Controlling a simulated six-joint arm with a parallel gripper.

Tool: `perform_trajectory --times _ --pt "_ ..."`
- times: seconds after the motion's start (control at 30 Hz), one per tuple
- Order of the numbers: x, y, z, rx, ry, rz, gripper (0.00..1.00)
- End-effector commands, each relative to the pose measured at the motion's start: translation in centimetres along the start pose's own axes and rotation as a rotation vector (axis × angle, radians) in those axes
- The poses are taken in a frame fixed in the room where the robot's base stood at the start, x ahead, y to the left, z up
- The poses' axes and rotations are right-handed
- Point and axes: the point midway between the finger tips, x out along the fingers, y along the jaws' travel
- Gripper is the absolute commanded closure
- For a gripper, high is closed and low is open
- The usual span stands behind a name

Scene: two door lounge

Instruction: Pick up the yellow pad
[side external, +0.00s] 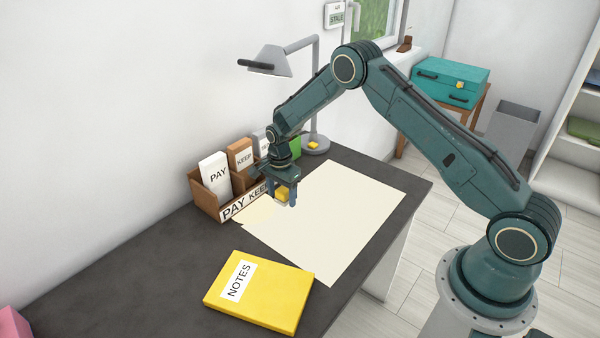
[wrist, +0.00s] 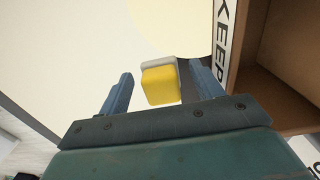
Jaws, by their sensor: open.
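A small yellow block-like pad (wrist: 160,86) with a grey-white edge lies between my fingers in the wrist view, with a gap on each side. It also shows, partly hidden by a finger, in the side view (side external: 282,193). My gripper (side external: 282,203) points down and is open around it, near the front of the sorter; its fingers also show in the wrist view (wrist: 161,70). A large yellow pad labelled NOTES (side external: 277,295) lies flat at the front of the desk, well away from my gripper.
A brown sorter (side external: 207,202) marked PAY and KEEP stands against the wall, close beside my gripper; its wall fills the right of the wrist view (wrist: 285,50). A large cream sheet (side external: 340,225) covers mid-desk. A grey lamp (side external: 315,95) stands behind.

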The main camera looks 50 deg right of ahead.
Motion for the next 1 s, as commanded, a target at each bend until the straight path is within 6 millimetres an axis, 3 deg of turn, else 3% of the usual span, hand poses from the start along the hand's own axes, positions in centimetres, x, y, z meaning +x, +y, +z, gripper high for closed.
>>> perform_trajectory --times 0.2,0.47,0.77,1.0 --pt "0.0 0.0 0.0 0.0 0.0 0.0 0.35" --pt "0.0 0.0 0.0 0.0 0.0 0.0 0.83" --pt "-0.2 0.0 0.0 0.0 0.0 -0.001 0.83" --pt "-1.8 -0.1 0.0 0.0 0.0 -0.002 0.83"
